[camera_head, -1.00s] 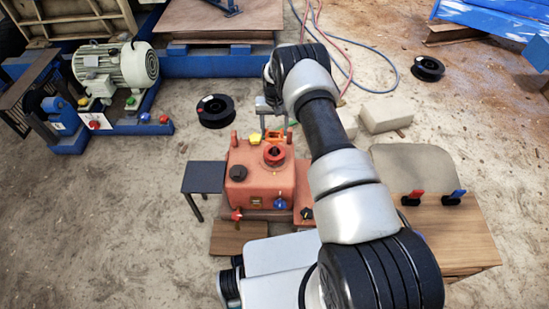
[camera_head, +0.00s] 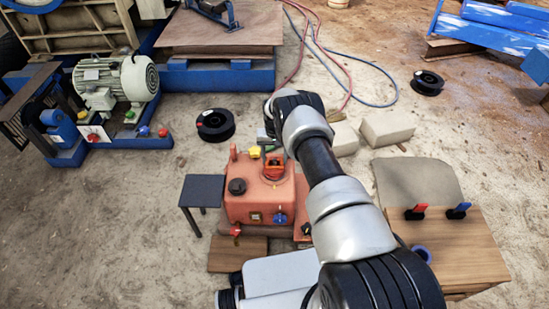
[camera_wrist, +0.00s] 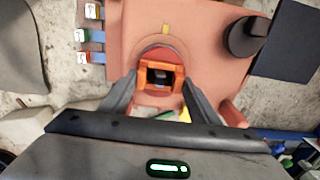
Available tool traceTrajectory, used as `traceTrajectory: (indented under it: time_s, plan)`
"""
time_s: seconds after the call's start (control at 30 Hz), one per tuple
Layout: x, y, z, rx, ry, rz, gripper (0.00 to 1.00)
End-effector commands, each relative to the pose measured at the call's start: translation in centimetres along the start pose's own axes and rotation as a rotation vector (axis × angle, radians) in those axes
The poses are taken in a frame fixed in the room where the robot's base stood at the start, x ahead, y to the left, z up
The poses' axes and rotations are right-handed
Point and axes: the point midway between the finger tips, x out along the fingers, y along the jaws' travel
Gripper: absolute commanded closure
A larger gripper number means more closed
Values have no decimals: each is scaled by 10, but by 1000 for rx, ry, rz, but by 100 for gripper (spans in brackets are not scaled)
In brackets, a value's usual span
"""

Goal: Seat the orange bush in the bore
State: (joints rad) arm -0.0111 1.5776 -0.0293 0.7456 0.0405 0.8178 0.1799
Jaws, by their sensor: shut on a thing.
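The orange bush (camera_wrist: 160,75) is a squarish orange collar with a dark square opening, seen from above in the wrist view. My gripper (camera_wrist: 161,84) is shut on it, one finger at each side. The bush covers the middle of the round raised boss (camera_wrist: 143,55) on the red-orange housing (camera_wrist: 125,25), so the bore is mostly hidden. In the head view the bush (camera_head: 274,162) shows at the top of the boss (camera_head: 272,175) on the housing (camera_head: 248,208). I cannot tell how far it sits in the bore.
A black knob (camera_head: 237,186) and a yellow part (camera_head: 254,152) stand on the housing near the boss. A dark side table (camera_head: 203,188) is to the left. A wooden table (camera_head: 455,240) with red and blue handled parts and a blue ring (camera_head: 422,253) is to the right.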

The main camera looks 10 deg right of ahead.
Motion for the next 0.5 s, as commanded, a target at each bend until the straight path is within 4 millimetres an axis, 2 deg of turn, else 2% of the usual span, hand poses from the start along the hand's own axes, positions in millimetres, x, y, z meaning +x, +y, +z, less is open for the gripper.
traceTrajectory:
  time_s: [0.03, 0.13, 0.4, 0.5]
  plan:
    - [1, 0, 0, 0, -1, 0, 41]
    - [1, 0, 0, 0, -1, 0, 25]
    - [0, 0, 0, 0, 0, 0, 25]
    - [-6, 0, 0, 0, 1, 0, 25]
